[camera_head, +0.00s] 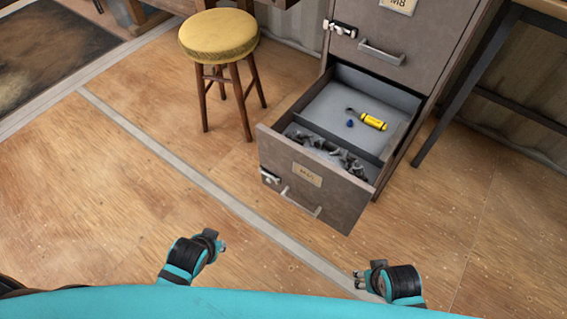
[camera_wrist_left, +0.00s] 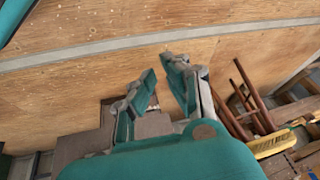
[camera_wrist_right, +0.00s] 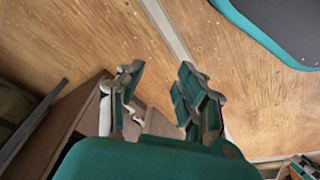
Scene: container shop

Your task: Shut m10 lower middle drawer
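The lower drawer (camera_head: 330,201) of a grey-brown metal cabinet is pulled far out. Its front label is small, but seems to read M10. The front has a silver bar handle (camera_head: 300,201) and a latch (camera_head: 269,177) on its left. Inside are a divider, dark metal parts in the front section, and a yellow tool and small blue piece behind. My left gripper (camera_head: 217,244) is left of and nearer than the drawer front, open and empty in the left wrist view (camera_wrist_left: 159,66). My right gripper (camera_head: 361,279) is nearer than the front, open and empty in the right wrist view (camera_wrist_right: 162,70).
A shut drawer (camera_head: 412,35) labelled M8 is above. A stool (camera_head: 219,36) with a yellow seat stands left of the cabinet. A table leg (camera_head: 468,85) stands to the right. Wooden floor (camera_head: 110,190) with a grey strip is clear in front of the drawer.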

